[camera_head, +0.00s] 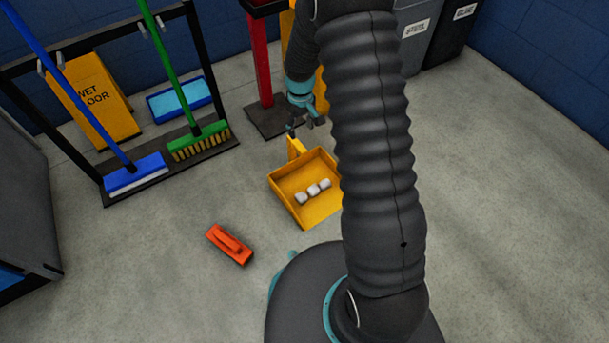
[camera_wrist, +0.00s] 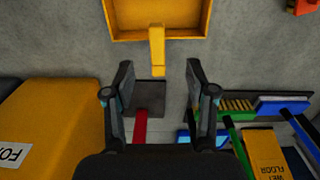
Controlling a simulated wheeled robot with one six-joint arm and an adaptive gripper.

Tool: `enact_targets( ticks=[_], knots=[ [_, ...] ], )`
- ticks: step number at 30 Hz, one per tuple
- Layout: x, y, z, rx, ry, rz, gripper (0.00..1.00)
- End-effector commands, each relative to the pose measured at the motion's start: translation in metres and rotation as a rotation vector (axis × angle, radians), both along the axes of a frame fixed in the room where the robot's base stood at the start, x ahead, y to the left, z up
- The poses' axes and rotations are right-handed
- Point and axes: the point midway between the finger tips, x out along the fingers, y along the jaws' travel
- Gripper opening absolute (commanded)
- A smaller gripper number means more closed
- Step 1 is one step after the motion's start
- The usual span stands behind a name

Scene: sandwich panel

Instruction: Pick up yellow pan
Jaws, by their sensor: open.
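The yellow pan (camera_head: 317,209) is a square dustpan lying on the grey floor in the middle of the head view. Several small white pieces (camera_head: 314,190) lie in it. Its short handle (camera_head: 295,147) points up the picture, toward my gripper (camera_head: 305,121), which is just beyond the handle's end. In the wrist view, the pan (camera_wrist: 196,34) is at the top, and its handle (camera_wrist: 157,48) points down between the lines of the two fingers. My gripper (camera_wrist: 160,85) is open, with a wide gap between the fingers and nothing held. My arm hides the pan's right edge in the head view.
An orange-red brush (camera_head: 230,244) lies on the floor left of the pan. A rack holds a blue broom (camera_head: 135,174) and a green broom (camera_head: 198,142). A red post on a dark base (camera_head: 272,118) stands behind the pan. Floor at right is clear.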

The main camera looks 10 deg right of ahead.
Motion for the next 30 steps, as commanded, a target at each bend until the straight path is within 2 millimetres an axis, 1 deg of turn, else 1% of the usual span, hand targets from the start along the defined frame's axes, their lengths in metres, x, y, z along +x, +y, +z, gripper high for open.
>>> enact_targets(
  ticks=[1,6,10,13,20,22,27,30],
  knots=[
    [-0.001,0.000,-0.010,0.000,0.004,0.000,0.56],
    [-0.001,0.000,-0.042,0.000,0.004,-0.001,0.56],
    [-0.001,-0.001,-0.062,0.000,0.003,-0.001,0.56],
    [-0.001,-0.001,-0.072,0.000,0.002,-0.001,0.56],
    [-0.001,-0.002,-0.082,0.000,0.001,-0.001,0.56],
    [-0.002,-0.003,-0.088,0.000,0.003,-0.002,0.56],
    [-0.005,-0.008,-0.111,-0.001,0.004,-0.003,0.56],
    [-0.004,-0.008,-0.124,0.000,0.003,-0.002,0.56]
  ],
)
